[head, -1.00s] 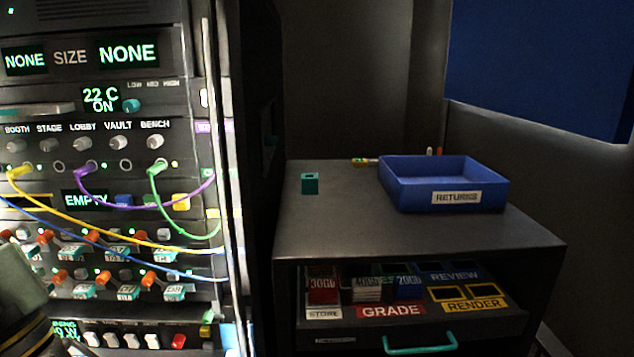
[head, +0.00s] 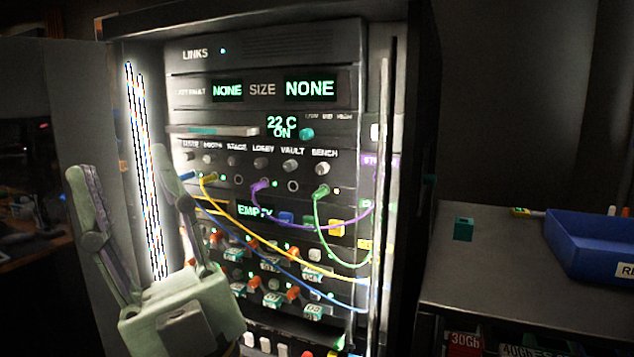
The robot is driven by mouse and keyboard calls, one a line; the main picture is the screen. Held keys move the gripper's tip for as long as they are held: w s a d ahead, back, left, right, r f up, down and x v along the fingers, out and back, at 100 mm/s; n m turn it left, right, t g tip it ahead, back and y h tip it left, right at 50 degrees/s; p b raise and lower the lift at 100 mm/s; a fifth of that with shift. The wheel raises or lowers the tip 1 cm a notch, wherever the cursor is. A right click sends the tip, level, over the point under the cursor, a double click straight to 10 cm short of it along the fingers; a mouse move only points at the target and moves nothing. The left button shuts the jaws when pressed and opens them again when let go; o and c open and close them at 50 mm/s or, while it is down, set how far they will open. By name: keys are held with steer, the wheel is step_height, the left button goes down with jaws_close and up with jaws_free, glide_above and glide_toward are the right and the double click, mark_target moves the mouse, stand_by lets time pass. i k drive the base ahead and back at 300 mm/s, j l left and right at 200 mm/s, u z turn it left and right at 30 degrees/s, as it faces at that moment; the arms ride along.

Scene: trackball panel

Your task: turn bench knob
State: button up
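The bench knob (head: 321,170) is a small grey round knob under the BENCH label, at the right end of a row of knobs on the rack panel (head: 345,138). A green cable is plugged in just below it. My gripper (head: 118,165) is at the left of the head view, in front of the rack's left side. Its two pale green fingers point up, spread wide apart with nothing between them. It is left of the bench knob and well apart from it. The knob is in full view; the gripper hides part of the lower left of the rack.
Purple, yellow, blue and green cables (head: 318,225) hang across the panel below the knobs. A bright light strip (head: 140,110) runs down the rack's left side. At right, a dark cabinet (head: 480,275) holds a teal block (head: 463,229) and a blue tray (head: 590,250).

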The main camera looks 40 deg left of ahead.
mark_target(322, 168)
steer(key=u, duration=1.3)
